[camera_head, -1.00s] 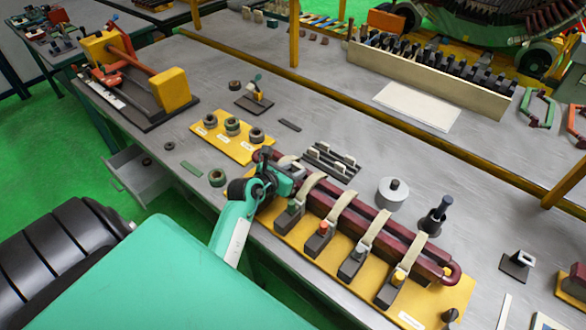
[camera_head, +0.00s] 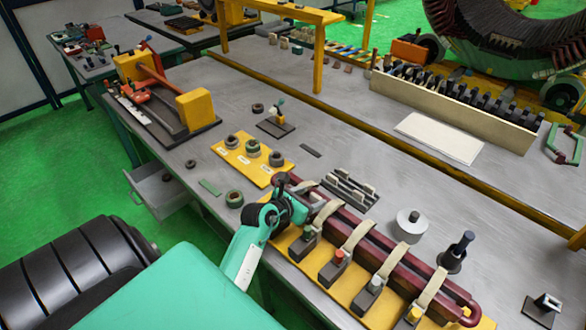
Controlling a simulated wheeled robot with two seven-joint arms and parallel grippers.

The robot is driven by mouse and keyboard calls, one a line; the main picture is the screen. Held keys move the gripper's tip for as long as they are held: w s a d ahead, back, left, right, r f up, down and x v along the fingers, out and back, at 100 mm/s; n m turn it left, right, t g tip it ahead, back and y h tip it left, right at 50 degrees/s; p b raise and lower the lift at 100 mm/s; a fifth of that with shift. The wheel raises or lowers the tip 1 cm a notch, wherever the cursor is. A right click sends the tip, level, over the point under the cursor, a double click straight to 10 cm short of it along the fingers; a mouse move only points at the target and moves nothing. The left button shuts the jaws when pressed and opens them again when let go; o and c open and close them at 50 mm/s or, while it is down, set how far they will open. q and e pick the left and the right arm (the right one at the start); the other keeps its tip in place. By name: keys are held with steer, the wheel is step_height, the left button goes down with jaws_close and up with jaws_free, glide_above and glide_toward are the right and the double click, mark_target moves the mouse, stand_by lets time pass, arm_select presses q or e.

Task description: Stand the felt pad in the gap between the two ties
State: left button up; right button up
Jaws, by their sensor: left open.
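A long dark red coil (camera_head: 398,252) lies on a yellow base board (camera_head: 345,306). Several beige ties wrap it, among them one tie (camera_head: 325,214) nearest my left gripper and a second tie (camera_head: 357,237) to its right, with a gap between them. My left gripper (camera_head: 297,199) is open at the coil's far left end, beside the first tie; its fingertips are small and partly hidden by its own body. Small pale pads (camera_head: 350,183) stand in a dark slotted rack behind the coil; I cannot tell whether one is the felt pad. My right gripper is not in view.
Clamps with coloured knobs line the coil's front edge. A yellow board (camera_head: 228,166) with rings lies left, a grey disc with a post (camera_head: 410,226) behind the coil. An open drawer (camera_head: 158,194) juts from the table.

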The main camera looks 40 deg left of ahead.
arm_select(q)
steer(key=b+v, duration=0.3)
steer(key=v, duration=0.9)
steer(key=shift+s, duration=0.4)
steer(key=shift+r, duration=0.2)
